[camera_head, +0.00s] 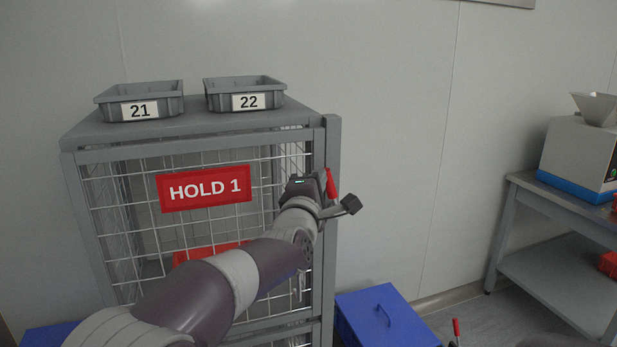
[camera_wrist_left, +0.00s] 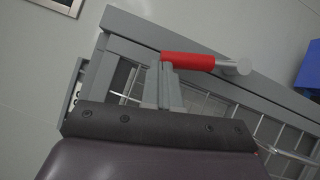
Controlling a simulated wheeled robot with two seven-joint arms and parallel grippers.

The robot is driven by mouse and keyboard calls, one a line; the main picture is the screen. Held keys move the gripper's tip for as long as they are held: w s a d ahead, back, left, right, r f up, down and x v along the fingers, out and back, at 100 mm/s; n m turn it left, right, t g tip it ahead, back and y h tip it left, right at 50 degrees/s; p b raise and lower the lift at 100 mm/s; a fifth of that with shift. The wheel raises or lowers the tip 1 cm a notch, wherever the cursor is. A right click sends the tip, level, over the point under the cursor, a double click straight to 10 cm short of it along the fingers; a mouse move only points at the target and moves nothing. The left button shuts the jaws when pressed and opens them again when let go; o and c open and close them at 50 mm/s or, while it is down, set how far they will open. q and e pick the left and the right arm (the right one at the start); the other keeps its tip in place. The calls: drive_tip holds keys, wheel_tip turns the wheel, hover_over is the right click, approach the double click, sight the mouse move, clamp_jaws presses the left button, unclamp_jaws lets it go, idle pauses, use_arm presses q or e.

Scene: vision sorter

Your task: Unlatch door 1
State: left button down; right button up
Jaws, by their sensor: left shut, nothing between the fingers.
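Door 1 is a wire-mesh cage door (camera_head: 110,215) in a grey frame, with a red "HOLD 1" sign (camera_head: 204,188). A latch with a red handle (camera_head: 331,183) is at the frame's right post, near the top. In the left wrist view, the red handle (camera_wrist_left: 188,61) joins a grey metal rod on its right. My left gripper (camera_head: 322,180) is at the latch, with its fingertips largely hidden by the wrist. In the left wrist view its fingers (camera_wrist_left: 165,78) are together and empty, right by the handle's left end. I cannot tell whether they touch it. My right gripper is out of view.
Grey bins 21 (camera_head: 140,112) and 22 (camera_head: 246,102) stand on the cage top. Something red (camera_head: 205,253) shows behind the mesh. A blue lidded box (camera_head: 385,322) is on the floor right of the cage. A grey bench (camera_head: 560,200) with a machine is at right.

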use_arm(q)
drive_tip(key=shift+w+d+r+p, duration=0.4)
drive_tip(key=shift+d+p, duration=0.15)
drive_tip(key=shift+d, duration=0.2)
